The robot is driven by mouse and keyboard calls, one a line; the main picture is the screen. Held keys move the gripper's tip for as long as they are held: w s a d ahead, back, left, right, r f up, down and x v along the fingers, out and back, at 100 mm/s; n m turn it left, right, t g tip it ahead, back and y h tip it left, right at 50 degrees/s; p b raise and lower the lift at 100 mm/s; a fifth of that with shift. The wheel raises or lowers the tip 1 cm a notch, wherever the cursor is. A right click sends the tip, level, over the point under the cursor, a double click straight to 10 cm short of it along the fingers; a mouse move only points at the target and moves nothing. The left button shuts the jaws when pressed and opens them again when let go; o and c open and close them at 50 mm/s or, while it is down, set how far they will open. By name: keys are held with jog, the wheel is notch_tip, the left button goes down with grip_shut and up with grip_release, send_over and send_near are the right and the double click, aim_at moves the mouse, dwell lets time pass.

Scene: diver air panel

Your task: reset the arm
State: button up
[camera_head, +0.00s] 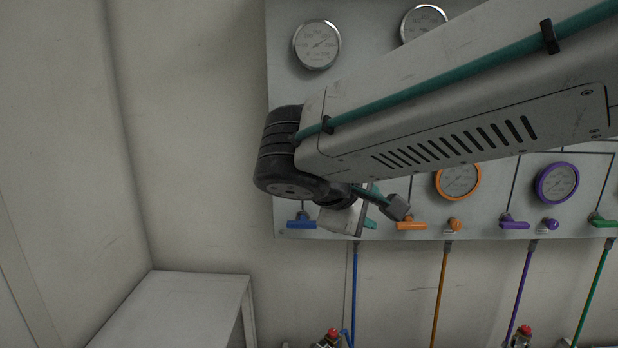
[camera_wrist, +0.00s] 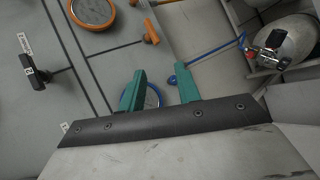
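My arm stretches across the head view from the upper right. My gripper (camera_head: 368,224) points toward the lower part of the panel (camera_head: 287,90), and its body is partly hidden by the wrist. In the wrist view my gripper (camera_wrist: 160,84) shows two teal fingers set apart, with nothing held between them. A blue-rimmed gauge (camera_wrist: 152,98) lies behind the fingers. A blue knob (camera_wrist: 172,79) shows beside the right finger; I cannot tell whether they touch. A blue handle (camera_head: 301,221) is left of my gripper, and an orange handle (camera_head: 411,225) is to its right.
The panel also has an orange gauge (camera_head: 458,181), a purple gauge (camera_head: 557,183), a purple handle (camera_head: 514,222) and a green handle (camera_head: 603,220). Coloured hoses hang below. A white table (camera_head: 175,300) stands lower left. A cylinder (camera_wrist: 295,30) shows at right in the wrist view.

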jog(key=s+d+f+m+g+y, duration=0.3)
jog(key=s+d+f+m, duration=0.2)
jog(key=s+d, duration=0.3)
jog(key=s+d+f+m+g+y, duration=0.4)
jog(key=s+d, duration=0.4)
jog(key=s, duration=0.5)
jog(key=shift+s+d+f+m, duration=0.25)
jog(key=shift+f+m, duration=0.5)
jog(key=shift+m, duration=0.35)
